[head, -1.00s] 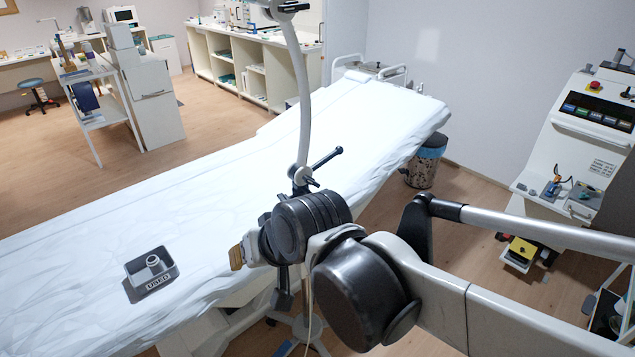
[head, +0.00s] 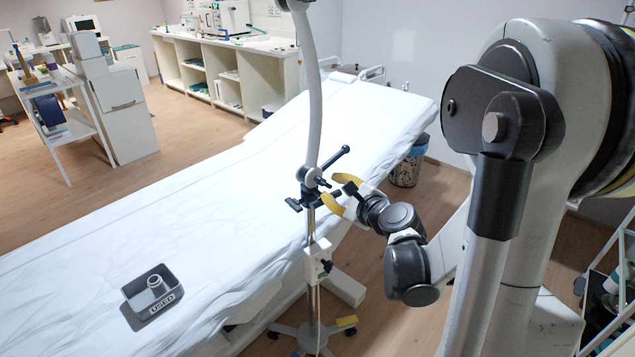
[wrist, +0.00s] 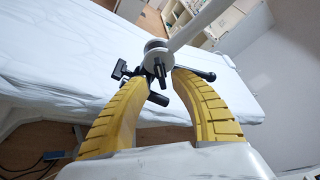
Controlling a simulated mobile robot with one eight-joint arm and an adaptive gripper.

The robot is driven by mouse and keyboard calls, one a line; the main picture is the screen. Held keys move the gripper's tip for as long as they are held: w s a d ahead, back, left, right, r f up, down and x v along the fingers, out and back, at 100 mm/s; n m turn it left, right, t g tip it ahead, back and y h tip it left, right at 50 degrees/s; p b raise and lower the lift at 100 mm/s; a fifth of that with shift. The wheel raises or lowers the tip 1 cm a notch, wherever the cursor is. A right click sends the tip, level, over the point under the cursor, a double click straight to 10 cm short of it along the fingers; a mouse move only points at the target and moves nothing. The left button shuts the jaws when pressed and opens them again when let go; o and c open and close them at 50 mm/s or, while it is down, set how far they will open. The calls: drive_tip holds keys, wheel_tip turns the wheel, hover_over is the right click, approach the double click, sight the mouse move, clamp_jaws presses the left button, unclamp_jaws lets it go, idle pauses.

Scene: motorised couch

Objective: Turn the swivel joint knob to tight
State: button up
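The swivel joint (head: 312,177) is a grey and black clamp on the upright stand pole, where the pale curved arm meets it. It carries a long black lever (head: 335,158) slanting up to the right and a small black knob (head: 293,204) at lower left. In the wrist view the round joint (wrist: 157,52) lies just beyond the fingertips, with a dark stub (wrist: 160,71) pointing toward me. My gripper (head: 338,190) has yellow ribbed fingers, open and empty, right of the joint. Its fingers also frame the stub in the wrist view (wrist: 162,77). I cannot tell whether they touch it or which part tightens.
The couch (head: 90,255) with a white sheet lies behind the stand. A grey tray (head: 151,293) marked USED sits on it. The stand's wheeled base (head: 312,338) is on the floor below.

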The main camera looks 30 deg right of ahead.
sight(323, 183)
drive_tip(key=b+x, duration=0.1)
drive_tip(key=x, duration=0.6)
drive_tip(key=shift+b, duration=0.3)
drive_tip(key=shift+c, duration=0.4)
clamp_jaws()
